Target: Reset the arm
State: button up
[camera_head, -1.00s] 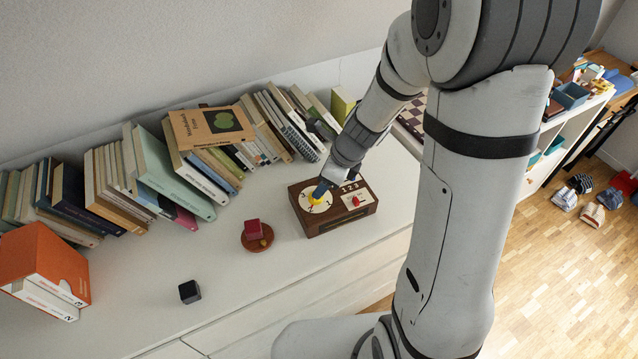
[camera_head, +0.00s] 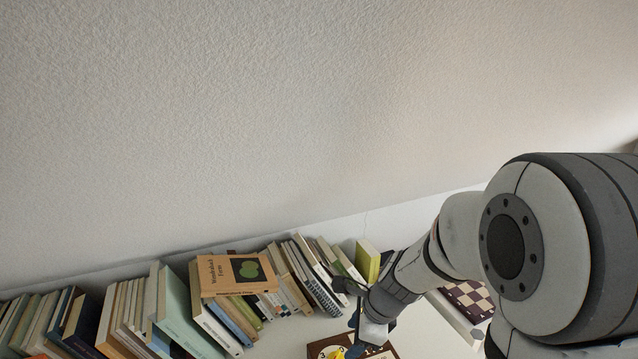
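My gripper (camera_head: 358,322) shows at the bottom of the view, at the end of my grey and white arm, which comes in from the right. It is over or just behind a brown wooden box (camera_head: 378,352) on the white cabinet top. Only the back part of the box shows, with a yellow piece (camera_head: 335,352) on its pale dial. The fingers are small and partly hidden, so I cannot tell whether they are open or shut.
A row of leaning books (camera_head: 165,305) lines the wall, with an orange-brown book (camera_head: 234,274) lying on top. A green block (camera_head: 367,261) stands behind my arm. A checkered board (camera_head: 468,298) lies to the right. The bare wall fills the upper view.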

jog(key=s+d+r+n+h, duration=0.2)
jog(key=s+r+n, duration=0.4)
jog(key=n, duration=0.3)
jog(key=s+d+r+n+t+h, duration=0.1)
jog(key=s+d+r+n, duration=0.4)
jog(key=s+n, duration=0.3)
jog(key=n, duration=0.2)
jog(key=shift+d+r+n+h, duration=0.15)
jog(key=shift+r+n+h, duration=0.15)
jog(key=shift+r+h, duration=0.1)
